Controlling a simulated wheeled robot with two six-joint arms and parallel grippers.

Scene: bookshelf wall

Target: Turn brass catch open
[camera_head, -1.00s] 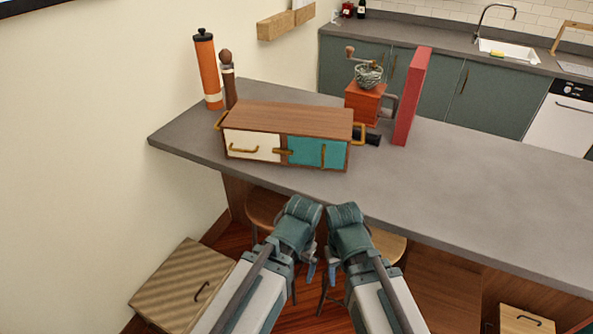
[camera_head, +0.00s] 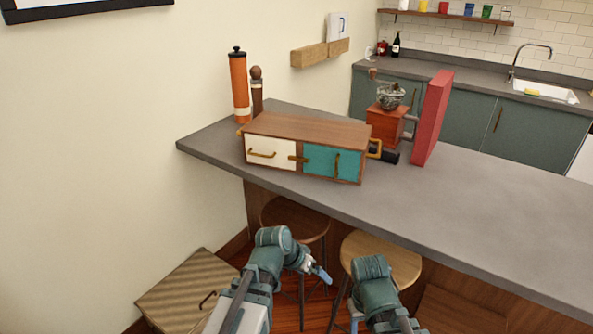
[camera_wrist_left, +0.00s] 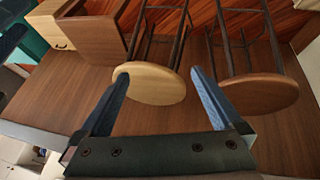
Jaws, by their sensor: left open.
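A wooden cabinet box (camera_head: 312,130) stands on the grey counter, with a white door (camera_head: 270,146) on the left and a teal door (camera_head: 320,161) on the right. The brass catch (camera_head: 297,158) lies roughly level across the gap between the doors. Each door has a brass handle. My left gripper (camera_head: 320,272) is below the counter's front edge, well apart from the catch. In the left wrist view its two blue fingers (camera_wrist_left: 165,95) are spread and empty. My right gripper (camera_head: 356,314) is lower right, mostly hidden behind its own arm.
The counter's front edge (camera_head: 400,234) lies between my arms and the box. Two round stools (camera_head: 385,258) stand under it. A red grinder (camera_head: 385,125), a red upright panel (camera_head: 432,118) and an orange cylinder (camera_head: 239,88) stand around the box. The counter's right side is clear.

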